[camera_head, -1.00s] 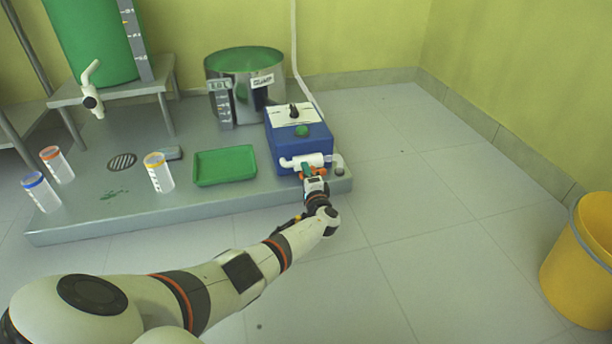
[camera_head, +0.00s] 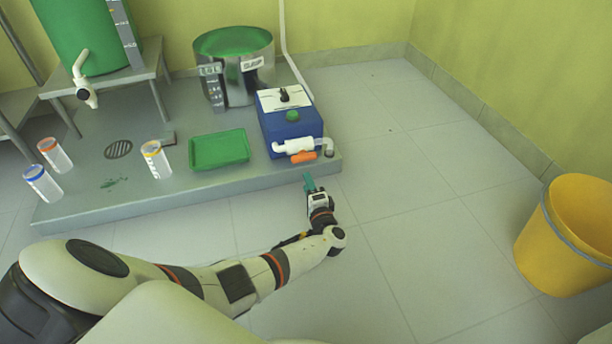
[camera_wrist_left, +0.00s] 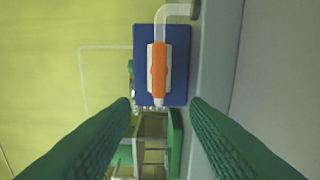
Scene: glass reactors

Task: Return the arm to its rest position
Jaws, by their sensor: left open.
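My left arm reaches in from the left in the head view, and its gripper (camera_head: 310,183) is in front of the platform edge, over the floor. It is open and empty, with green fingers spread apart in the left wrist view (camera_wrist_left: 165,105). The blue pump box (camera_head: 291,132) stands just beyond it, with a white pipe fitting and an orange handle (camera_head: 304,157) on its front. The orange handle also shows ahead between the fingers in the left wrist view (camera_wrist_left: 159,70), apart from them. My right gripper is not in view.
The grey platform (camera_head: 240,180) holds a green tray (camera_head: 219,149), a steel pot (camera_head: 226,85) and several capped clear containers, one with a yellow rim (camera_head: 156,160). A yellow bucket (camera_head: 560,240) stands at the right. The floor between is clear.

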